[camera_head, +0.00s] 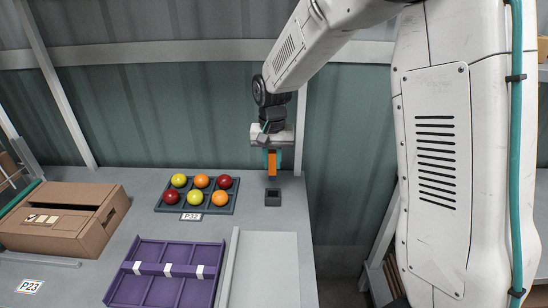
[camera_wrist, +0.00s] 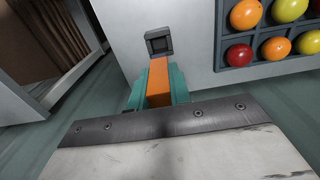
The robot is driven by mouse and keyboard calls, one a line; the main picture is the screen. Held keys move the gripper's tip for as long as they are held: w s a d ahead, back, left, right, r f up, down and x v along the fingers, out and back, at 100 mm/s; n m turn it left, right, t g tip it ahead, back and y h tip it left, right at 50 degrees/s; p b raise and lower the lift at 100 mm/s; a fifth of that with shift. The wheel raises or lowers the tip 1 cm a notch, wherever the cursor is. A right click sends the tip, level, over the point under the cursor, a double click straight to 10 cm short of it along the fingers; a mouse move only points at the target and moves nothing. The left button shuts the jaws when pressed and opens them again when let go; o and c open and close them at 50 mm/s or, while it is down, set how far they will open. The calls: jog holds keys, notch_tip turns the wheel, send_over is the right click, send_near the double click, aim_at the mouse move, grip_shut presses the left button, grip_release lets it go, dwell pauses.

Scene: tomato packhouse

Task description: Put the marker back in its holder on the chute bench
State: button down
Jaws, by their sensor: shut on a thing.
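The marker (camera_head: 272,163) is an orange upright block, held in my gripper (camera_head: 272,152) above the bench. In the wrist view the orange marker (camera_wrist: 158,82) sits between the teal fingers of my gripper (camera_wrist: 158,88), which are shut on it. The holder (camera_head: 272,197) is a small dark square cup on the bench near its right end. It also shows in the wrist view as a dark square holder (camera_wrist: 158,41) with an open, empty-looking top, just past the marker's end. In the head view the marker hangs over the holder, with a gap between them.
A dark tray (camera_head: 228,208) of red, yellow and orange tomatoes lies left of the holder. A purple divided tray (camera_head: 135,296), a cardboard box (camera_head: 60,243) and a pale chute panel (camera_head: 268,265) are on the bench (camera_head: 140,190). The bench's right edge is close to the holder.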

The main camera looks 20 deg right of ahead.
aim_at(273, 179)
jog(key=shift+s+f, duration=0.15)
jog(key=shift+f, duration=2.3)
jog(key=shift+f, duration=1.8)
jog(key=c, duration=1.2)
grip_release()
jog(key=c, duration=0.3)
jog(key=shift+c, duration=0.2)
jog(key=shift+r, duration=0.1)
jog(key=shift+r, duration=3.45)
